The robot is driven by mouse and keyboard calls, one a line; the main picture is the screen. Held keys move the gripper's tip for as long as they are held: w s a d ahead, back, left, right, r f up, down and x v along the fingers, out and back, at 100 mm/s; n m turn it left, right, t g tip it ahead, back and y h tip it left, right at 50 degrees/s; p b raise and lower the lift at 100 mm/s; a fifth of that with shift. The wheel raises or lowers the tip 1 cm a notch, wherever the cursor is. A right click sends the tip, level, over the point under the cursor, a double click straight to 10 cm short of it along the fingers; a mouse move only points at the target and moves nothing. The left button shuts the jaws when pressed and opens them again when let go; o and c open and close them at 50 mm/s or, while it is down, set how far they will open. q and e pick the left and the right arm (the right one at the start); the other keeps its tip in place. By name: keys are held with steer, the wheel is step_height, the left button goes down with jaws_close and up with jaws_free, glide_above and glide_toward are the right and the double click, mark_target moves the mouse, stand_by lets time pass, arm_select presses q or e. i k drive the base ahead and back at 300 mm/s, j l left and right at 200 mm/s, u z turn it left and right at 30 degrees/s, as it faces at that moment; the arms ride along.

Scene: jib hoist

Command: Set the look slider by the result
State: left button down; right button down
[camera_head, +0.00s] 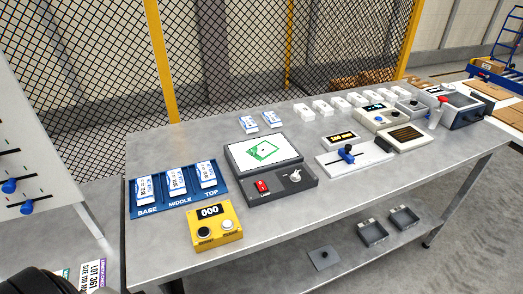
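Two slider fittings show, and I cannot tell which is the look slider. A white panel (28,135) at the left edge has horizontal slots with blue knobs (10,187). A pale slider unit (372,160) on the table has a dark slot and a blue knob (347,153) left of its middle. Behind it a small box has a dark display (342,138), too small to read. Neither gripper shows.
A blue tray (152,208) marked BASE, MIDDLE, TOP holds three white-and-blue packs. A yellow counter (215,226) reads 000. Two packs (260,121), several white pieces (322,107) and instruments (385,113) stand behind. A shelf (300,268) below holds dark trays. The table's front strip is mostly clear.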

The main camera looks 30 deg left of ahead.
mark_target(27, 208)
steer(key=u, duration=2.65)
